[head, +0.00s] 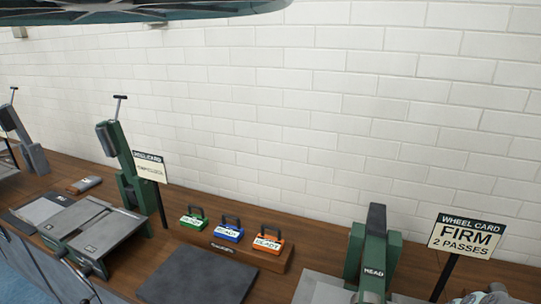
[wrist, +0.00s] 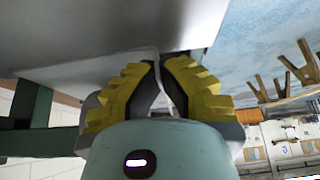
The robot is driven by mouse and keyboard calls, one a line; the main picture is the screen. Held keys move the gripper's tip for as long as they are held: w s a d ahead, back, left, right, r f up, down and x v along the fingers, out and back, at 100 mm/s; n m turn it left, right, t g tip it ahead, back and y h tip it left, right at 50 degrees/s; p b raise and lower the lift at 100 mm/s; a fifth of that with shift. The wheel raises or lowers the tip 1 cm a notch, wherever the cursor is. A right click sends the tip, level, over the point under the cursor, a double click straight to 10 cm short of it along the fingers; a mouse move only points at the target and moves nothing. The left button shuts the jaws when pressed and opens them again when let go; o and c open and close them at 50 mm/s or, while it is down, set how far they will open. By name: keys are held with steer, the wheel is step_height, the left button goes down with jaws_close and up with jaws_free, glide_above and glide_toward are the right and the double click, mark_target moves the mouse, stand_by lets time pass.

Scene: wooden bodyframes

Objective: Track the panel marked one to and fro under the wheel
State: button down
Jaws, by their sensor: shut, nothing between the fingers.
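My gripper (wrist: 162,65) shows in the wrist view with its yellow ridged fingers shut and nothing seen between them. The fingertips lie close to the edge of a smooth grey surface (wrist: 90,35); I cannot tell whether they touch it. In the head view, a green machine (head: 374,262) labelled HEAD stands at the lower right, cut off by the frame. Its wheel card (head: 466,236) reads FIRM, 2 PASSES. Another green machine (head: 128,165) stands at the left behind a grey plate (head: 120,222) with small labels. I cannot read a panel marked one.
A wooden block (head: 230,252) holds green (head: 193,221), blue (head: 228,234) and orange (head: 268,244) tags with handles; the blue and orange read READY. A dark flat mat (head: 195,280) lies before it. A white brick wall (head: 300,110) closes off the back. Stools (wrist: 285,85) stand on the blue floor.

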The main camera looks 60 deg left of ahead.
steer(key=shift+w+d+f+b, duration=0.1)
steer(key=shift+w+d+b, duration=0.3)
steer(key=shift+w+d, duration=0.2)
steer(key=shift+w+d+b, duration=0.35)
steer(key=shift+w+d, duration=0.1)
steer(key=shift+d, duration=0.3)
steer(key=shift+w+d+b, duration=0.4)
steer(key=shift+w+d, duration=0.1)
steer(key=shift+d, duration=0.3)
steer(key=shift+w+d+b, duration=0.35)
steer(key=shift+w+d, duration=0.1)
steer(key=shift+d, duration=0.3)
steer(key=shift+a, duration=0.1)
steer(key=shift+s+a+p, duration=0.3)
steer(key=shift+s+a, duration=0.35)
steer(key=shift+a, duration=0.3)
steer(key=shift+s+a+p, duration=0.3)
steer(key=shift+s+a, duration=0.4)
steer(key=shift+a, duration=0.2)
steer(key=shift+s+a+p, duration=0.3)
steer(key=shift+s+a, duration=0.35)
steer(key=shift+a, duration=0.3)
steer(key=c, duration=1.7)
jaws_free()
steer(key=o, duration=1.3)
steer(key=shift+w+d, duration=0.15)
